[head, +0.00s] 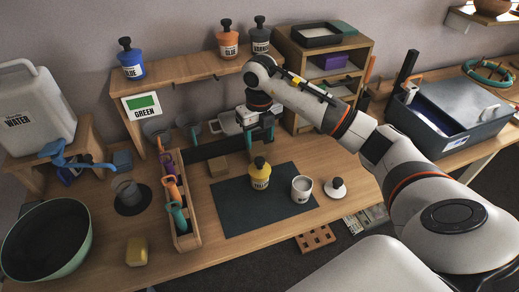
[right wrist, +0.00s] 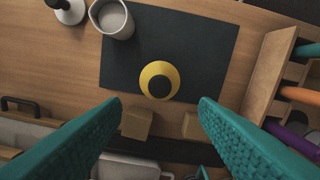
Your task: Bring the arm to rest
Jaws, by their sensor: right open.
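My right arm reaches in from the right in the head view, over the back of the table. Its right gripper (head: 260,138) is held above the table behind the yellow bottle (head: 260,174), close to the shelf. In the right wrist view the two teal fingers (right wrist: 160,102) are wide apart with nothing between their tips. The yellow bottle (right wrist: 160,80), seen from above with its black cap, stands upright on the dark mat (head: 230,209), beyond the fingertips and apart from them. My left gripper does not show in the head view.
A white cup (head: 301,189) stands on the mat, with a black-knobbed white stamp (head: 336,188) beside it. A wooden rack of coloured-handled tools (head: 193,239) stands left of the mat. A shelf with blue (head: 131,64) and orange (head: 228,44) bottles rises behind.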

